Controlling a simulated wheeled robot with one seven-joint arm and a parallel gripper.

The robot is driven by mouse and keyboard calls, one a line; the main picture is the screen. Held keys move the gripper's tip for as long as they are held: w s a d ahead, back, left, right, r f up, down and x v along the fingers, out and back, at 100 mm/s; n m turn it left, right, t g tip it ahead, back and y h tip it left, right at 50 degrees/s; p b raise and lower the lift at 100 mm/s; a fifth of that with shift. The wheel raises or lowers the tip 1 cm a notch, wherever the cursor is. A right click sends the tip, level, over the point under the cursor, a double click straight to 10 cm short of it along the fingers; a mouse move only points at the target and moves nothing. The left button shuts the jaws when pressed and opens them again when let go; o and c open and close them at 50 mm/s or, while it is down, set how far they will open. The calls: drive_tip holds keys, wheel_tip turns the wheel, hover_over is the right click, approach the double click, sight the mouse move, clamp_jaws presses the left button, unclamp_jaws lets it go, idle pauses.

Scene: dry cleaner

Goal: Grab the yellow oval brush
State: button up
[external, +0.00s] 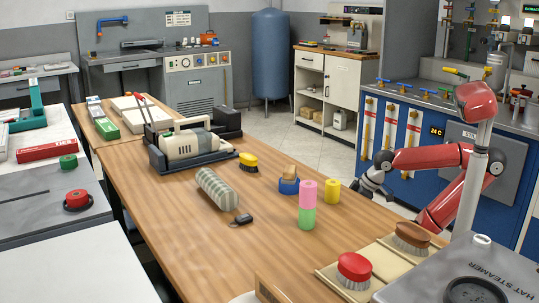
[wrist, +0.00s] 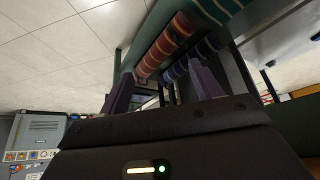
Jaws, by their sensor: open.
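The yellow oval brush (external: 248,160) sits bristles down on the wooden table (external: 190,255) in the external view, right of the black-based machine and behind the striped roll. My gripper (external: 364,188) is at the table's right edge, well to the right of the brush, with nothing seen in it. In the wrist view my gripper (wrist: 163,85) has its two dark fingers spread apart with no object held.
Between my gripper and the brush stand a yellow cylinder (external: 332,190), a pink-and-green stack (external: 307,204) and a blue round item (external: 289,186). The striped roll (external: 217,189) lies before the brush. Red (external: 354,266) and brown (external: 411,234) brushes are at the front right.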

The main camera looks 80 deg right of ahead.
wheel_tip(320, 180, up, 30)
drive_tip(key=w+f, duration=0.1)
drive_tip(key=w, duration=0.1)
drive_tip(key=m+g+h+p, duration=0.2)
drive_tip(key=m+h+p, duration=0.1)
drive_tip(key=m, duration=0.4)
hover_over(251, 156)
drive_tip(key=s+a, duration=0.2)
drive_tip(key=s, duration=0.1)
drive_tip(key=shift+f, duration=2.85)
drive_tip(key=x, duration=0.2)
drive_tip(key=shift+d+f+b, duration=0.1)
drive_tip(key=shift+f+b, duration=0.2)
drive_tip(key=shift+b, duration=0.1)
drive_tip(key=x, duration=0.2)
drive_tip(key=w+x, duration=0.1)
drive_tip(key=x, duration=0.2)
drive_tip(key=shift+r+b, duration=0.1)
drive_tip(key=shift+b, duration=0.3)
